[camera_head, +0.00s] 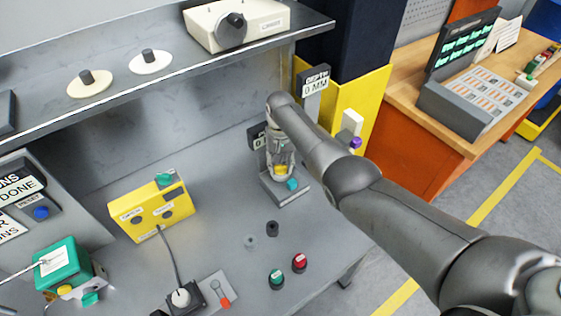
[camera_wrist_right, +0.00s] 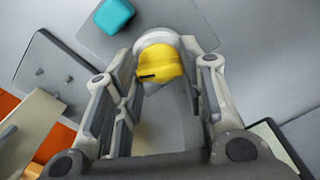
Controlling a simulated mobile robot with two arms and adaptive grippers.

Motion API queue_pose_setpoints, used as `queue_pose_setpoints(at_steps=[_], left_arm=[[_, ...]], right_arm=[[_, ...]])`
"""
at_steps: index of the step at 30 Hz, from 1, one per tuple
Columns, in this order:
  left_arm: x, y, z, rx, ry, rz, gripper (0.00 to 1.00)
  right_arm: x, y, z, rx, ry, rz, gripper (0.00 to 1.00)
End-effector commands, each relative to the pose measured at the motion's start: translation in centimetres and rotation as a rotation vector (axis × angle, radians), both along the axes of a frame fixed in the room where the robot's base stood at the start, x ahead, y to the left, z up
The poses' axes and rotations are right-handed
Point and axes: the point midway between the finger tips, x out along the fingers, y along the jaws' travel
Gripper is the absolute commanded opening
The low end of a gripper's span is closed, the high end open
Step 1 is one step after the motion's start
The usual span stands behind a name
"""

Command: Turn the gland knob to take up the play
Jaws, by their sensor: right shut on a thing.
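The yellow knob (camera_wrist_right: 160,58) sits between the two fingers of my right gripper (camera_wrist_right: 158,75) in the right wrist view. It has a dark slot mark on its side and a pale round collar behind it. In the head view the yellow knob (camera_head: 281,169) shows low between the fingers of my right gripper (camera_head: 281,164), above a grey base plate (camera_head: 273,194). The right gripper is shut on the knob. A teal block (camera_head: 292,184) stands on the plate beside it; it also shows in the right wrist view (camera_wrist_right: 114,15). My left gripper is not in view.
A yellow box (camera_head: 135,213) with a cable stands left of the plate. Green (camera_head: 277,279) and red (camera_head: 300,262) buttons lie in front. A green box (camera_head: 62,268) is at lower left. A shelf edge (camera_head: 165,82) runs above the bench. Bare bench lies between.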

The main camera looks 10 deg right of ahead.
Motion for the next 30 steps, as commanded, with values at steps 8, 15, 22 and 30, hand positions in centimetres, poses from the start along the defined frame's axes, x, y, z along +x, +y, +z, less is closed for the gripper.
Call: queue_pose_setpoints(at_steps=[8, 15, 22, 30], left_arm=[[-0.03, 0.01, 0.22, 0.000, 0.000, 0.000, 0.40], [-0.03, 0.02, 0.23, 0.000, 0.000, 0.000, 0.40], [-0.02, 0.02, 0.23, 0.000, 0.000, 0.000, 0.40], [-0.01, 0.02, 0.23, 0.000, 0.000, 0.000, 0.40]], right_arm=[[0.18, 0.03, 0.22, 0.001, -0.005, -0.263, 0.14], [0.20, 0.03, 0.22, 0.000, -0.006, -0.489, 0.14], [0.21, 0.00, 0.23, 0.001, -0.005, -0.685, 0.14], [0.23, -0.02, 0.24, 0.002, -0.007, -0.848, 0.14]])
